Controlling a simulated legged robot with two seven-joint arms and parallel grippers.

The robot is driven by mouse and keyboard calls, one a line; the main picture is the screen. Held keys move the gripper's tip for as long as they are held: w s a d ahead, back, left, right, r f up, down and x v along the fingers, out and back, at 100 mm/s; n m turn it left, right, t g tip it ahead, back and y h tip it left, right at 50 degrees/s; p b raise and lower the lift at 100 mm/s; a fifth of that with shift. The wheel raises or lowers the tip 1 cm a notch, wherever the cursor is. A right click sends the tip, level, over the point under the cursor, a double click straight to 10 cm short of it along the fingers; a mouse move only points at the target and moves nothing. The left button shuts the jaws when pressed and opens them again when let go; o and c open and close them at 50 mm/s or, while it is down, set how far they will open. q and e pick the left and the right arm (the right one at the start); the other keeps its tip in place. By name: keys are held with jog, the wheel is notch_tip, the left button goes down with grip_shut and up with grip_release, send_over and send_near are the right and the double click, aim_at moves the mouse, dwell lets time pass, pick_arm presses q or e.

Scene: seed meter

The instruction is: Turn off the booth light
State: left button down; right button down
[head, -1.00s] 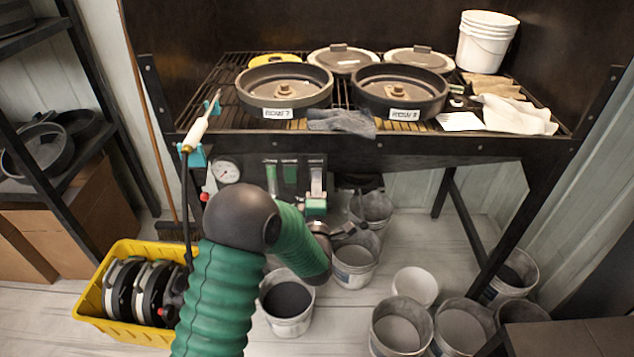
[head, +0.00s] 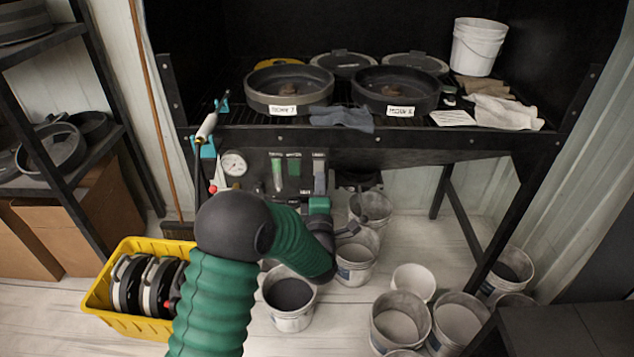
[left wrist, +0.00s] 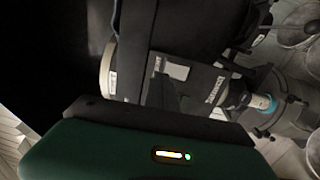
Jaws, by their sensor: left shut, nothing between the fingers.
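The booth (head: 400,140) is a black bench with a dark hood, and its inside is now dim, with no lit lamp in view. In the left wrist view a dim labelled panel surface (left wrist: 190,78) lies past the gripper. My right gripper is out of view.
A yellow crate (head: 128,320) stands at lower left. Several buckets (head: 290,300) (head: 400,320) crowd the floor. A black shelf (head: 65,190) is at left.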

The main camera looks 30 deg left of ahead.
pick_arm(q)
jog(key=v, duration=0.7)
jog(key=shift+s+d+r+p, duration=0.15)
jog(key=shift+s+r+p, duration=0.15)
jog(key=shift+r+p, duration=0.15)
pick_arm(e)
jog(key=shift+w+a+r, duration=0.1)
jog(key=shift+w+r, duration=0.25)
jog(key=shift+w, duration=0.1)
